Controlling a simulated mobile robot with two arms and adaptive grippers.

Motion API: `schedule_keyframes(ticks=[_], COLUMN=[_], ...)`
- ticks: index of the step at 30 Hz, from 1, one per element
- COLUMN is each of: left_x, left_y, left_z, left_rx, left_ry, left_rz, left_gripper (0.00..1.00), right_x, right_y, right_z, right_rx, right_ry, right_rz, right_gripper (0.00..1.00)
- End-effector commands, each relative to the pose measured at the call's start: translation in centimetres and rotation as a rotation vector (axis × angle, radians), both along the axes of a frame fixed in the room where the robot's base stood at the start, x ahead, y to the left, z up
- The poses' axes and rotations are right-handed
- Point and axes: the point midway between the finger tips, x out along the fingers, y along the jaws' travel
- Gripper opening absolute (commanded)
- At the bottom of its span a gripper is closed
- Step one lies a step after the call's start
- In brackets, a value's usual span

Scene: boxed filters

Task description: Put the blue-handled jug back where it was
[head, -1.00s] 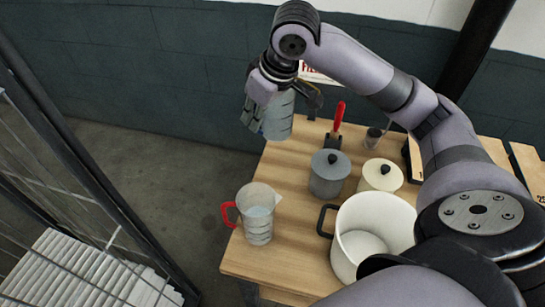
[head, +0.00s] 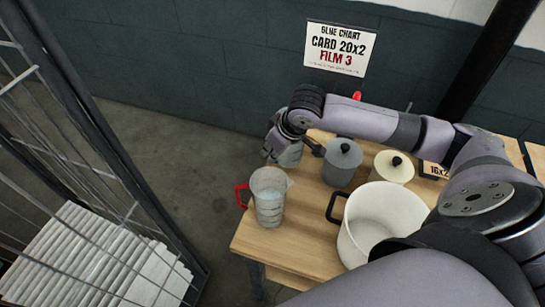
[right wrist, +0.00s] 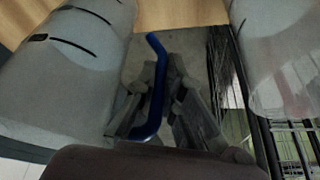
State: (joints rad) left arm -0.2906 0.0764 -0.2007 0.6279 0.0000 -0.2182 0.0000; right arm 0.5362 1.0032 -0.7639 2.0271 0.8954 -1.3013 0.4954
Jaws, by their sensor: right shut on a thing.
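The blue-handled jug (head: 291,155) is a clear grey measuring jug near the table's far left edge, mostly hidden behind my right gripper in the head view. In the right wrist view its body (right wrist: 70,65) with dark marks fills the left side, and its blue handle (right wrist: 154,90) runs between the fingers. My right gripper (head: 271,149) is shut on that handle. I cannot tell whether the jug's base touches the table. My left gripper is not in view.
On the wooden table (head: 290,237), a red-handled jug (head: 269,197) stands close in front. A grey lidded pot (head: 342,164), a cream lidded pot (head: 392,168) and a big white pot (head: 375,222) stand to the right. A wire cage (head: 75,130) is at left.

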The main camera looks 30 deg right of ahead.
Motion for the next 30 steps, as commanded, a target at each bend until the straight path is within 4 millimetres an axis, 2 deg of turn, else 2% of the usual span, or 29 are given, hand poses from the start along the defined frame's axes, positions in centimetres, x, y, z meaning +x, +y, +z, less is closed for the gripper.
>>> schedule_keyframes(ticks=[3,6,18,19,27,30], left_x=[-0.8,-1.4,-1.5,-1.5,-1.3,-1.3], left_y=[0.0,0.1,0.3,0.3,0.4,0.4], left_z=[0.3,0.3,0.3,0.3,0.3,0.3], left_rx=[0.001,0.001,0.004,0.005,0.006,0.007], left_ry=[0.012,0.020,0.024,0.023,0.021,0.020], left_rz=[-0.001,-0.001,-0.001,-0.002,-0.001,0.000], left_gripper=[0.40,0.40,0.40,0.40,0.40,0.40], right_x=[0.0,0.0,0.0,-0.1,-0.1,-0.1], right_y=[0.0,0.0,0.0,0.0,0.0,0.0], right_z=[-1.8,-2.8,-3.3,-3.4,-3.3,-3.3], right_rx=[0.000,0.000,0.000,0.001,0.000,0.000], right_ry=[0.003,0.001,0.000,0.002,0.002,0.002], right_rz=[-0.001,0.000,0.000,-0.001,-0.001,-0.001], right_gripper=[0.00,0.00,0.00,0.10,0.28,0.29])
